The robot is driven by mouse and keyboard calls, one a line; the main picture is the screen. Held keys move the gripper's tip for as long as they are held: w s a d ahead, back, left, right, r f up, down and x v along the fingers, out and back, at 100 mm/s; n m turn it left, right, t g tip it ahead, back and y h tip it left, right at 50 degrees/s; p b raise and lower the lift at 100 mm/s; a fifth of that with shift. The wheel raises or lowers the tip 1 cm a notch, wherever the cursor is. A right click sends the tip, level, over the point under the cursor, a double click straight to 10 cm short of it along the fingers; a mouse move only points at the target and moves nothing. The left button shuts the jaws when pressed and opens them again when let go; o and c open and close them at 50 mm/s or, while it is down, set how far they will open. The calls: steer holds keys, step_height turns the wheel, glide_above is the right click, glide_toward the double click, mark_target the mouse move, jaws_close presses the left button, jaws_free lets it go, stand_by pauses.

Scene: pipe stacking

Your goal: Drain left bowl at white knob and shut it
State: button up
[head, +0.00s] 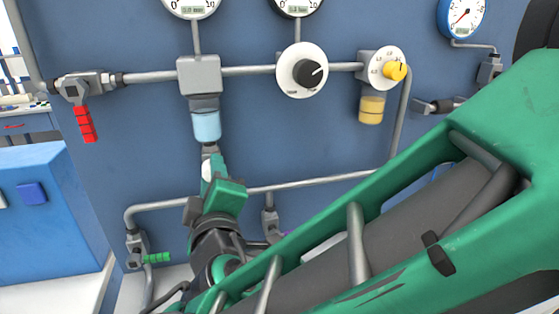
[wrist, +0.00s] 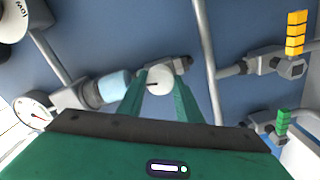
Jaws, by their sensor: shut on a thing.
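The left bowl (head: 207,125) is light blue and hangs under a grey block on the upper pipe. It also shows in the wrist view (wrist: 113,87). The white knob (wrist: 159,79), with a dark mark on its face, sits at the bowl's lower end. My gripper (wrist: 160,76) is shut on the white knob, with one green finger on each side of it. In the head view my gripper (head: 211,168) is right below the bowl and hides most of the knob. I cannot tell whether liquid is coming out.
A yellow bowl (head: 371,109) hangs to the right, under a yellow knob (head: 395,71). A black dial (head: 308,73) sits between the bowls. Valves with red (head: 85,123) and green (head: 157,258) handles are at left. An orange-handled valve (wrist: 295,35) shows in the wrist view. A pipe (wrist: 208,65) runs close beside my fingers.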

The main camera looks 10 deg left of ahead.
steer(key=shift+f+n, duration=0.2)
steer(key=shift+n, duration=1)
steer(key=o, duration=1)
steer(key=shift+o, duration=0.2)
steer(key=shift+r, duration=0.1)
steer(key=shift+s, duration=0.1)
steer(key=v, duration=1)
steer(key=shift+s+d, duration=0.2)
steer(key=shift+s, duration=0.05)
